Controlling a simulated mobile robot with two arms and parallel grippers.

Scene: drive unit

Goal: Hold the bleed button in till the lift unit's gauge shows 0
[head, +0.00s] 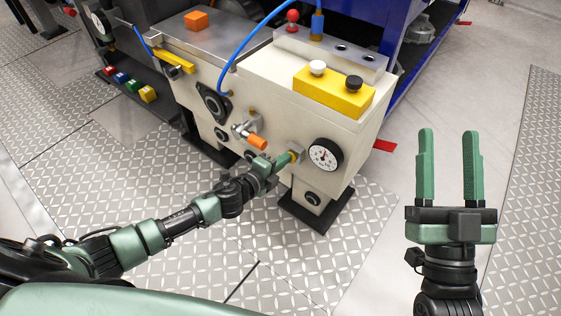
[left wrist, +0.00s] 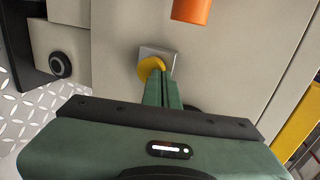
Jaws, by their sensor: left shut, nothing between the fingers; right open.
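The lift unit is the cream cabinet (head: 290,100) in the middle of the head view. Its round white gauge (head: 325,154) is on the front face; a needle shows, pointing roughly upward, but the number is too small to read. The yellow bleed button (left wrist: 151,66) sits on a grey square plate in the left wrist view. My left gripper (head: 288,160) is shut and empty, its fingertips at the button and covering part of it; whether the button is pressed in, I cannot tell. My right gripper (head: 449,137) is open and empty, right of the unit.
An orange-tipped valve (head: 257,141) sticks out just left of and above my left fingertips. A blue hose (head: 238,52) arches to the front face. The floor around my right gripper is clear.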

